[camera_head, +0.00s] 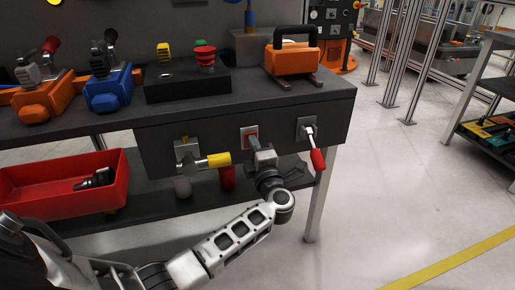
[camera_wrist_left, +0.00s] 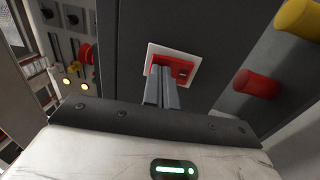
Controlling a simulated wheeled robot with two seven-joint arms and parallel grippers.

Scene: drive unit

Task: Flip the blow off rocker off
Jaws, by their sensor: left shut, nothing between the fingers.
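The red rocker (camera_wrist_left: 184,71) sits in a pale square plate (camera_wrist_left: 150,54) on the dark front panel. In the head view the plate (camera_head: 243,131) is in the middle of the panel under the bench top, with a little red showing. My left gripper (camera_wrist_left: 161,72) is shut and empty, its fingertips at the left part of the rocker and hiding some of it. Contact cannot be told for sure. In the head view the left gripper (camera_head: 254,142) reaches up to this plate from below. My right gripper is not in view.
A yellow-handled valve (camera_head: 215,160) is left of the rocker, and a red-handled lever (camera_head: 317,158) is close on its right. The bench (camera_head: 330,100) carries orange and blue units. A red bin (camera_head: 65,200) stands on the lower shelf.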

